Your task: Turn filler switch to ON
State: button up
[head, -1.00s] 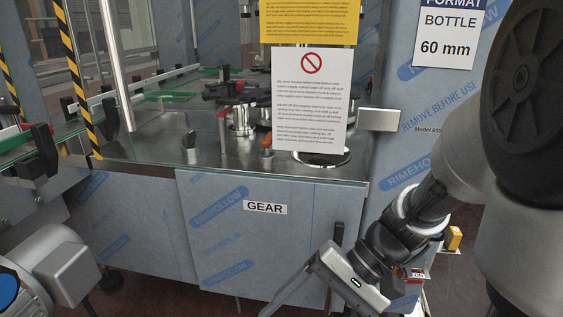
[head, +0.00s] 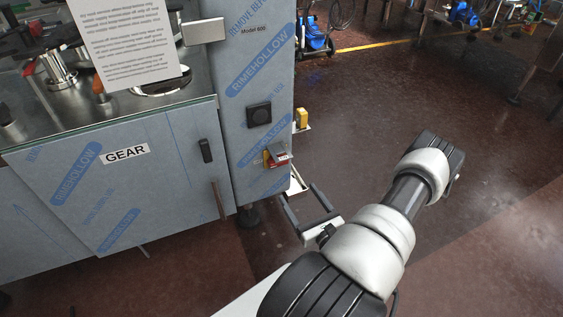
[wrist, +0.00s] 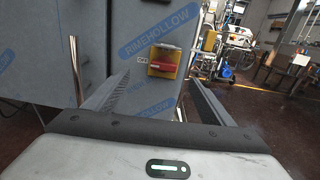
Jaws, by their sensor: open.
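The filler switch (head: 277,155) is a red rotary handle on a yellow plate, low on the film-wrapped front of the machine. It also shows in the wrist view (wrist: 163,62), where the red handle lies roughly level across the plate, with a small label at its left. My gripper (head: 308,202) is open and empty. It is in front of and below the switch in the head view, apart from it. In the wrist view the switch shows beyond and between the two fingers. The label's wording is too small to read surely.
A black square fitting (head: 259,114) is above the switch, and a yellow part (head: 301,118) is on the machine's right side. The GEAR panel (head: 120,185) with its black handle is to the left. Open floor (head: 400,110) lies right of the machine.

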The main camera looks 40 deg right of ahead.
jog(key=h, duration=0.1)
jog(key=b, duration=0.3)
send_near(281, 163)
jog(key=shift+m, duration=0.4)
jog(key=x, duration=0.9)
jog(key=shift+w+a+r, duration=0.15)
jog(key=shift+w+r, duration=0.15)
jog(key=c, duration=1.1)
